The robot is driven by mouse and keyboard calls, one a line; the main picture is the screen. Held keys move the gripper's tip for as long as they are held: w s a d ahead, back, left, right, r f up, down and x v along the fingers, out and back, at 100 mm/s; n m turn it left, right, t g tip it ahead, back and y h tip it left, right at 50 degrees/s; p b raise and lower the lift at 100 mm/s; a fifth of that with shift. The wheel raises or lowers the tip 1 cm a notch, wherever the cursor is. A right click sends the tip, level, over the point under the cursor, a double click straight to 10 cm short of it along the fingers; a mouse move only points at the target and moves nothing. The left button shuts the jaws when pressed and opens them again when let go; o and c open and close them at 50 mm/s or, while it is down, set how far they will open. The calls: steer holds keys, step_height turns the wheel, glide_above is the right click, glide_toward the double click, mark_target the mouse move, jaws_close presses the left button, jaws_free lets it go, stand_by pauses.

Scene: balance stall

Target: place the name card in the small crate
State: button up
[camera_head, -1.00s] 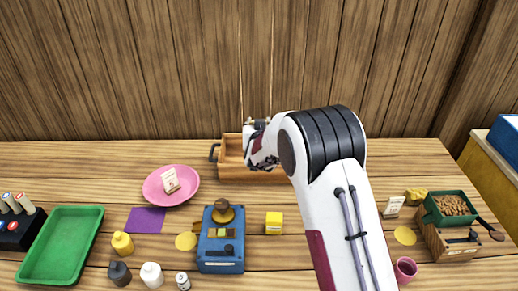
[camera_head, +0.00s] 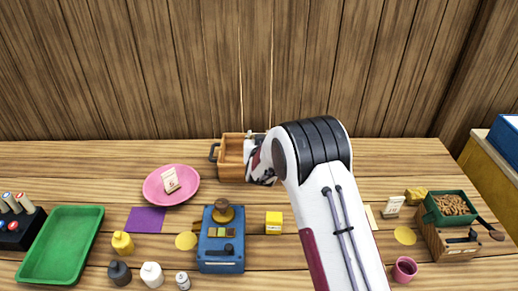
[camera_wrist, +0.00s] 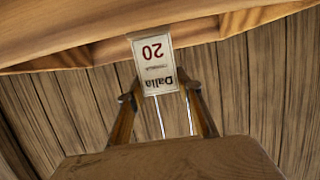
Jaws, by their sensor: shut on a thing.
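The card and fingertips cannot be made out in the head view. A wooden rim crosses the top of the wrist view, beyond the card.
A blue device (camera_head: 220,262) and a yellow box (camera_head: 274,222) are in front. A green tray (camera_head: 62,275) lies far left. The plank wall (camera_head: 150,70) rises behind the table.

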steer(key=shift+f, duration=0.85)
steer(key=shift+f, duration=1.85)
steer(key=shift+f, duration=0.15)
steer(key=o, duration=1.2)
steer(key=shift+s+r, duration=0.1)
steer(key=shift+r, duration=0.1)
steer(key=v, duration=1.1)
steer(key=shift+s+r, duration=0.1)
steer(key=shift+s, duration=0.3)
